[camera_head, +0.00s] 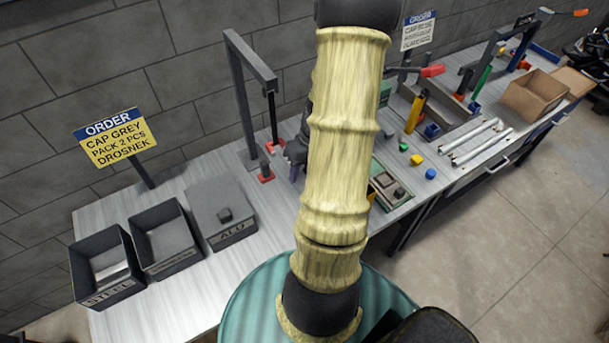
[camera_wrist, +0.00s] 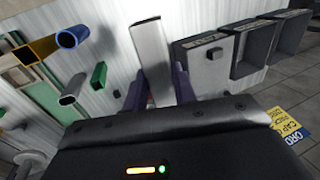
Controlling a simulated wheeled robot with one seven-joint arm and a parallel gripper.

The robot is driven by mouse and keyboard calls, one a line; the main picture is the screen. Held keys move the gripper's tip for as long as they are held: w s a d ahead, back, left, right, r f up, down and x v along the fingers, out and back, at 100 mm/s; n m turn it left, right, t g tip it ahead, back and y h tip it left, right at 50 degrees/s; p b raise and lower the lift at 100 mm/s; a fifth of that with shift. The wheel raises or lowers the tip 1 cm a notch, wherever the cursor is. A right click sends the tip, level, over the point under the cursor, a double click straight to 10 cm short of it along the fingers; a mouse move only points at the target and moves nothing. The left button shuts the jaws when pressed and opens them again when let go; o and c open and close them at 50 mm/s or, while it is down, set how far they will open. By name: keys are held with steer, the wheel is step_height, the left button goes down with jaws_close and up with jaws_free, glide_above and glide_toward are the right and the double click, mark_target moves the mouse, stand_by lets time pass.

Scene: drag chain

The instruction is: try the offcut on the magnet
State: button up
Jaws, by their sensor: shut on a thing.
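My gripper (camera_wrist: 157,88) is shut on a pale grey metal offcut (camera_wrist: 149,48), a long piece standing up between the purple fingers in the wrist view. In the head view my gripper (camera_head: 295,155) is beside the dark gantry, mostly hidden by my own arm, and the offcut cannot be made out there. A dark rod with red parts hangs from the gantry; it seems to be the magnet (camera_head: 273,122). A small red piece (camera_head: 266,177) stands below it. I cannot tell whether the offcut touches the magnet.
At the left are a STEEL bin (camera_head: 103,293) with a metal piece inside, an open middle bin (camera_head: 172,262) and a covered ALU bin (camera_head: 232,236) with a dark knob. Coloured blocks and metal profiles (camera_head: 470,145) lie to the right. Bare bench (camera_head: 150,318) lies before the bins.

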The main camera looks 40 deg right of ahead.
steer(key=shift+w+d, duration=0.2)
steer(key=shift+w, duration=0.6)
steer(key=shift+w+d, duration=0.2)
steer(key=shift+w, duration=0.55)
steer(key=shift+w+d+p, duration=0.15)
steer(key=shift+w+p, duration=0.15)
steer(key=shift+w, duration=0.3)
stand_by(0.5)
steer(key=shift+s+a+r+b, duration=0.1)
steer(key=shift+s+a+b, duration=0.1)
steer(key=shift+s, duration=0.55)
steer(key=shift+s+a+r+b, duration=0.1)
steer(key=shift+s+a+b, duration=0.05)
steer(key=shift+s, duration=0.55)
stand_by(3.9)
